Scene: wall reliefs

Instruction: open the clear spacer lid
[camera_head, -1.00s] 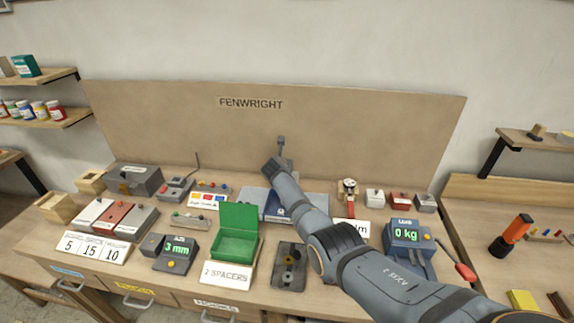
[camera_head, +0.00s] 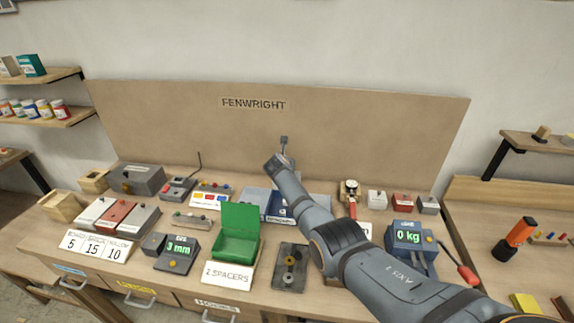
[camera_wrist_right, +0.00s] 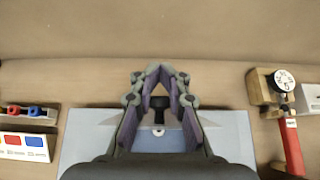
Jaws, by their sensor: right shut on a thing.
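A shallow blue-grey case (camera_head: 252,204) stands at the back middle of the bench, partly behind my right forearm. In the right wrist view the case (camera_wrist_right: 85,150) lies under my fingers. Pale, see-through slanted edges (camera_wrist_right: 214,119) on both sides of the fingers look like the clear lid; how far it is raised I cannot tell. My right gripper (camera_wrist_right: 159,72) has its fingertips together above the case, and a dark knob-like piece (camera_wrist_right: 158,102) shows between the fingers. It appears to be the lid's handle. In the head view my right gripper (camera_head: 284,146) is small. My left gripper is out of view.
A green box (camera_head: 238,240) with its lid up stands left of my arm, behind a "2 SPACERS" card (camera_head: 229,275). A dial gauge with a red handle (camera_wrist_right: 292,145) is close on the right. A scale (camera_head: 409,236) stands further right. The backboard (camera_head: 370,135) rises behind.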

